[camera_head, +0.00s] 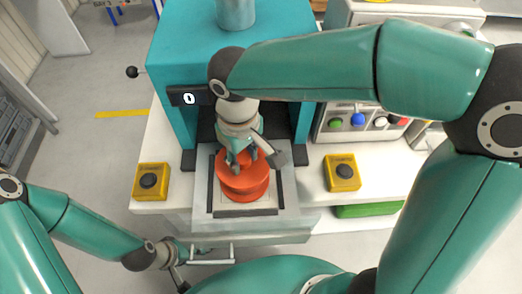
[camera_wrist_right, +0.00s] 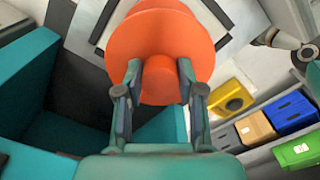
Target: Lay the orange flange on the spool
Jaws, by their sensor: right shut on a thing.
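The orange flange (camera_head: 232,183) is a round disc with a raised hub, beneath my right gripper (camera_head: 241,163). In the right wrist view the flange (camera_wrist_right: 200,38) fills the upper middle, and the right gripper (camera_wrist_right: 160,75) is shut on its hub (camera_wrist_right: 160,88). A darker orange-red round part, seemingly the spool (camera_head: 243,197), shows directly below the flange in the head view. I cannot tell whether the two touch. My left gripper (camera_head: 180,266) is beside a grey bar handle at the tray's front; its jaw state is unclear.
A teal press frame (camera_head: 170,60) stands behind and around the light tray (camera_head: 285,212). Yellow button boxes stand at left (camera_head: 150,182) and right (camera_head: 341,173). A panel with coloured knobs (camera_head: 358,119) is at the right. Free floor shows at the left.

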